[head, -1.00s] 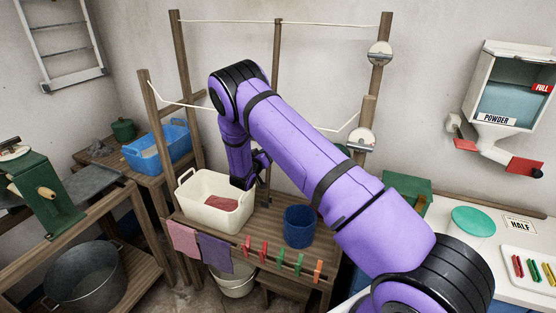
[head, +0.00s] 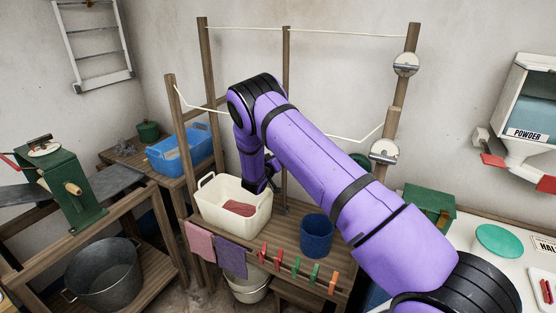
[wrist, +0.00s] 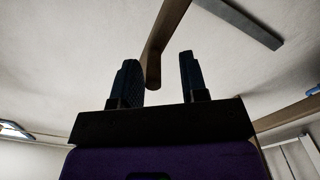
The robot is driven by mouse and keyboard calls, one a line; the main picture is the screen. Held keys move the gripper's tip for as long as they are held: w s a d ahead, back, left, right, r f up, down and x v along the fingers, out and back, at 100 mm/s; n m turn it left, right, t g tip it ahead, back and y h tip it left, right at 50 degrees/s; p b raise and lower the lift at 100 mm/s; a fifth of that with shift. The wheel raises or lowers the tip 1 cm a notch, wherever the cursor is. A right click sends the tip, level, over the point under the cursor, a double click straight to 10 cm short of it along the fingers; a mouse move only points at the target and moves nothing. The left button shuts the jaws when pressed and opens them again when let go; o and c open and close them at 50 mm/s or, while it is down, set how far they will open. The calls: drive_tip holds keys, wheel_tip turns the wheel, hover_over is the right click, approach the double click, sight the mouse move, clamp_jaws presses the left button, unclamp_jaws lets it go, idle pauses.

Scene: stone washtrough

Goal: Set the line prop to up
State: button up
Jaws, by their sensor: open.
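An upright wooden pole (head: 286,60) stands mid-frame in the head view, its top at the upper washing line. It looks like the line prop, but my arm hides part of it. The lower line (head: 366,135) sags between the front posts and passes behind my arm. My gripper (head: 262,186) points down beside the cream tub's right rim; its fingertips are hard to make out there. In the wrist view my gripper (wrist: 157,72) is open, with the end of a wooden bar (wrist: 165,40) showing between its two fingers. I cannot tell whether they touch it.
The cream tub (head: 215,217) holding red cloth and a dark blue bucket (head: 317,236) stand on the wooden bench. Cloths and several coloured pegs hang on its front edge. A blue basket (head: 165,158) is behind left. A powder dispenser (head: 530,105) is on the right wall.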

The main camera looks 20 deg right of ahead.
drive_tip(key=v, duration=1)
drive_tip(key=shift+s+a, duration=0.25)
drive_tip(key=shift+a, duration=0.05)
